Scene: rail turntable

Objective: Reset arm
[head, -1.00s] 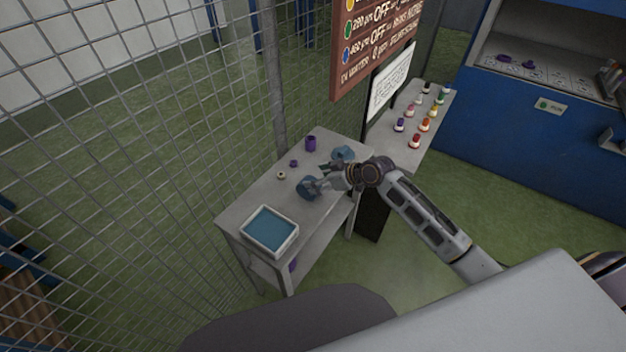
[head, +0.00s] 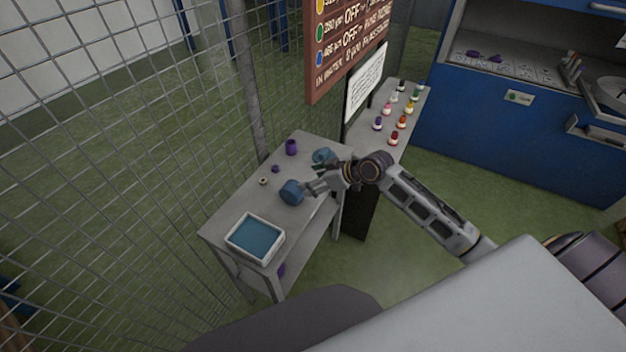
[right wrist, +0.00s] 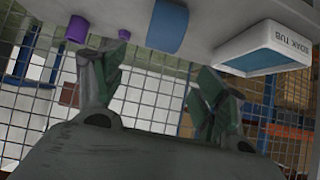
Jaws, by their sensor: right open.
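My right arm comes in from the right in the head view. Its gripper (head: 318,186) is over the right edge of the grey table, close to a blue cylinder (head: 291,192). In the right wrist view the gripper (right wrist: 160,85) is open, with nothing between its fingers. The blue cylinder (right wrist: 167,27) shows beyond the fingertips there, apart from them. My left gripper is not in view.
The grey table (head: 240,205) also holds a white soak tub (head: 281,238), a second blue piece (head: 322,156), a purple cylinder (head: 291,147) and small rings. Wire mesh (head: 120,160) stands behind. Small bottles (head: 394,138) line a shelf at the right, near a blue cabinet (head: 490,120).

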